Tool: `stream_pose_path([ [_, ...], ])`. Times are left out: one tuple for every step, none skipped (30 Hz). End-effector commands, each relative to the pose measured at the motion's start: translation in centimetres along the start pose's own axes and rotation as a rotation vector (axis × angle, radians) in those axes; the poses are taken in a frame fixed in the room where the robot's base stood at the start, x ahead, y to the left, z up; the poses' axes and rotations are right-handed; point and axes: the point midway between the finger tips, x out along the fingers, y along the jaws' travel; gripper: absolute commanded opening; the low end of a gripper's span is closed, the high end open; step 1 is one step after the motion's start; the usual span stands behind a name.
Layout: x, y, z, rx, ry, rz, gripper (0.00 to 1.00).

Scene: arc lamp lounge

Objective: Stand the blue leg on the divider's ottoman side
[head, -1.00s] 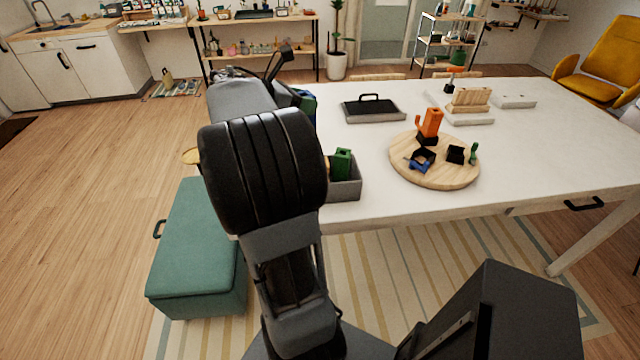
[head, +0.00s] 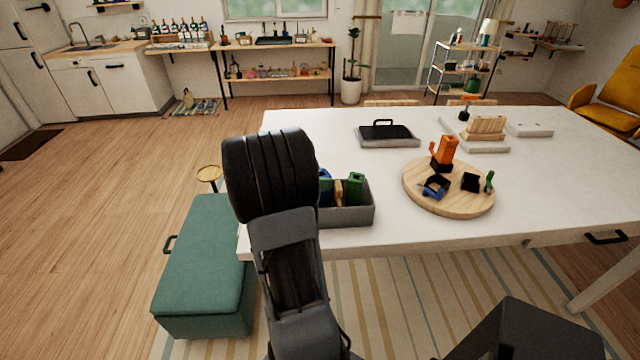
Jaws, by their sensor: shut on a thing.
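A grey open box (head: 350,215) stands at the table's near left edge. An upright blue piece (head: 325,190) shows at its left, partly hidden by my arm; I cannot tell whether it is the blue leg or whether it touches the floor of the box. A tan piece (head: 338,193) is to its right, and a green piece (head: 356,186) stands farther right. I cannot make out the divider clearly. The teal ottoman (head: 205,265) is on the floor left of the table. My gripper is hidden behind my black arm link.
The white table (head: 400,235) has a round wooden board (head: 450,203) with an orange piece (head: 445,151), a blue-and-black piece (head: 434,188) and small black and green pieces. A dark tray with a handle (head: 386,134) lies behind. A small round stool (head: 209,173) stands left.

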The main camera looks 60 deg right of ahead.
Motion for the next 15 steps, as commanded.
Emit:
stream_pose_path([
  [0.23, 0.00, -0.56, -0.002, 0.000, -0.001, 0.16],
  [0.33, -0.01, -0.80, -0.002, 0.000, -0.001, 0.16],
  [0.44, -0.01, -1.07, -0.001, -0.001, -0.001, 0.16],
  [0.50, -0.01, -1.21, -0.001, -0.001, 0.000, 0.16],
  [0.54, -0.01, -1.31, 0.000, -0.001, 0.000, 0.16],
  [0.57, -0.01, -1.38, 0.000, -0.001, 0.000, 0.16],
  [0.57, -0.01, -1.39, 0.000, -0.001, 0.000, 0.16],
  [0.57, -0.01, -1.38, 0.000, -0.001, 0.000, 0.16],
  [0.57, -0.01, -1.37, 0.001, -0.001, 0.001, 0.16],
  [0.57, -0.01, -1.36, 0.001, -0.001, 0.001, 0.16],
  [0.57, -0.01, -1.36, 0.001, -0.001, 0.000, 0.16],
  [0.57, -0.01, -1.35, 0.001, -0.001, 0.000, 0.16],
  [0.57, -0.01, -1.37, 0.001, -0.001, 0.000, 0.16],
  [0.59, -0.01, -1.40, 0.001, -0.001, 0.000, 0.16],
  [0.63, -0.01, -1.49, 0.001, -0.001, 0.000, 0.16],
])
